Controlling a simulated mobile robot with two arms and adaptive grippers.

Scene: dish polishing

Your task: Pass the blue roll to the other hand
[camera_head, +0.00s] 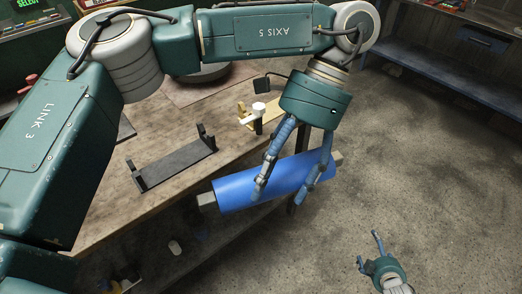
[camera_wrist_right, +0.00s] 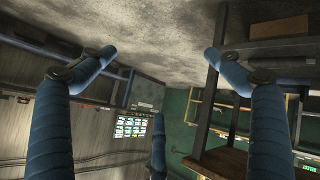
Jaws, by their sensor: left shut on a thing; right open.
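The blue roll (camera_head: 236,189) is a blue cylinder with pale square ends. It is held slightly tilted in the air, just past the workbench's edge. My left gripper (camera_head: 280,199) is shut on its middle from above, with blue fingers on both sides. My right gripper (camera_head: 369,251) is low at the bottom right of the head view, apart from the roll. It is open and empty. Its spread fingers also show in the right wrist view (camera_wrist_right: 160,54), with no roll between them.
A wooden workbench (camera_head: 98,215) runs along the left. On it are an empty black stand (camera_head: 175,168) with two uprights and a small yellowish fixture (camera_head: 246,118). A lower shelf (camera_head: 225,232) is under it. The concrete floor (camera_head: 430,150) at the right is clear.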

